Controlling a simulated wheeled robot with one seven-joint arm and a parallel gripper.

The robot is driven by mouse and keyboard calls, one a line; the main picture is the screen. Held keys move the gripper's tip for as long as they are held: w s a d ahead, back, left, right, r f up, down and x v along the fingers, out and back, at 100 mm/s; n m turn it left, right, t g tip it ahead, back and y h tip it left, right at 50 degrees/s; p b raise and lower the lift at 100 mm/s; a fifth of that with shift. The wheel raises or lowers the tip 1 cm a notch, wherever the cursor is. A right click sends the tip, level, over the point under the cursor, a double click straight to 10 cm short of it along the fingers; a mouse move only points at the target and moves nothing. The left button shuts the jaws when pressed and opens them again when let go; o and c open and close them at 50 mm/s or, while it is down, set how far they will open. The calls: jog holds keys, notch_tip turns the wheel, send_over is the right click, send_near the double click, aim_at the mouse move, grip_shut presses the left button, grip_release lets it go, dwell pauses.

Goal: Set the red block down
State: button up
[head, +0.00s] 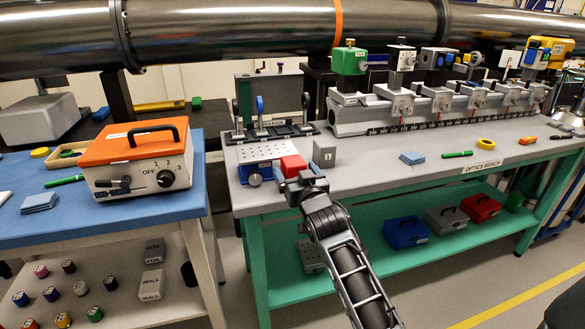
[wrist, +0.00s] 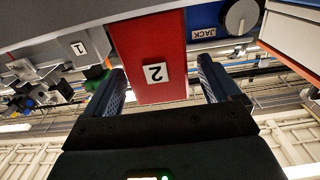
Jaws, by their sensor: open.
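The red block (head: 293,166) stands at the front of the grey optics bench, beside the right end of the blue jack (head: 255,174) with its perforated top plate. Its base is partly hidden by my gripper in the head view. In the wrist view, which is upside down, the red block (wrist: 150,45) shows a white label with a 2. My gripper (head: 299,184) is open at the block's front side. In the wrist view its two fingers (wrist: 163,88) stand on either side of the block, with gaps visible near the tips.
A grey block (head: 324,153) labelled 1 stands close on the right of the red block. Behind are a rail of optics mounts (head: 430,105) and a small optics rack (head: 270,130). An orange-topped control box (head: 138,165) sits on the blue table.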

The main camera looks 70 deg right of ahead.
jog(key=s+a+f+n+t+y, duration=0.1)
jog(key=s+a+f+n+y, duration=0.15)
jog(key=a, duration=0.65)
jog(key=s+a+f+n+t+y, duration=0.1)
jog(key=s+a+f+y, duration=0.15)
jog(key=a, duration=0.55)
jog(key=s+a+f+n+t+y, duration=0.1)
jog(key=s+a+f, duration=0.15)
jog(key=a, duration=0.65)
jog(key=s+a+r+n+y, duration=0.2)
jog(key=s+a+r+y, duration=0.1)
jog(key=s+a, duration=0.4)
jog(key=s+a+r+n+y, duration=0.3)
jog(key=s+a, duration=0.4)
jog(key=s, duration=0.4)
jog(key=shift+a+y, duration=0.35)
jog(key=shift+y, duration=0.45)
jog(key=shift+s+a+r+n, duration=0.1)
jog(key=shift+s+r+n, duration=0.15)
jog(key=shift+s+r, duration=0.15)
jog(key=shift+c, duration=0.2)
